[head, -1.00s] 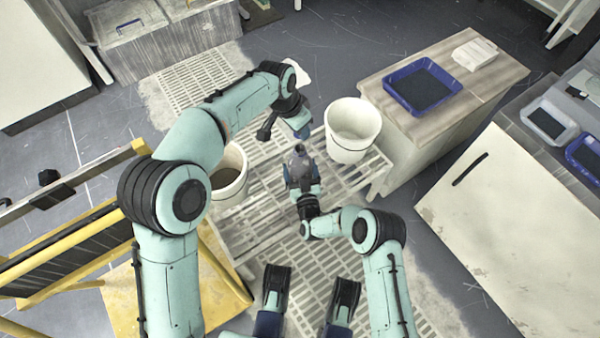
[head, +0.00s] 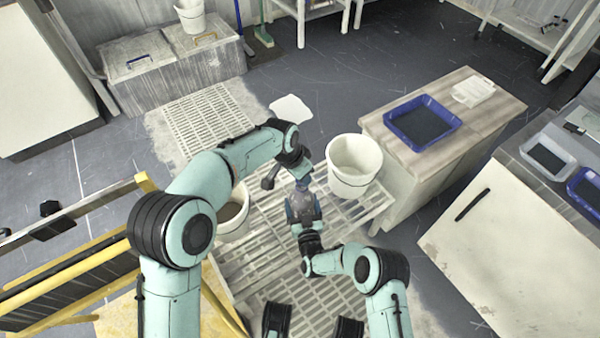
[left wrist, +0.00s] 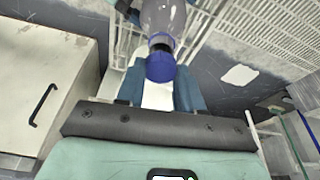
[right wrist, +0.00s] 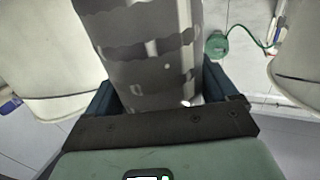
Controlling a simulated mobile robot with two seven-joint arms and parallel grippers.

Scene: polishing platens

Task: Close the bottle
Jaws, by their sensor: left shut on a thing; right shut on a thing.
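The clear grey bottle (head: 301,205) is in the middle of the head view, above the slatted stand. My right gripper (head: 305,222) is shut on its body; the right wrist view shows the bottle body (right wrist: 150,60) between the fingers. My left gripper (head: 302,181) is at the bottle's top end. In the left wrist view, it is shut on a blue cap (left wrist: 160,68). The cap is in line with the bottle's neck, with a dark band and a blue ring behind it. I cannot tell whether the cap touches or is seated on the neck.
A white bucket (head: 354,165) stands right of the grippers, and another bucket (head: 233,215) is partly hidden behind my left arm. A wooden-topped cabinet with a blue tray (head: 422,120) is at the right. The slatted stand (head: 262,240) lies below.

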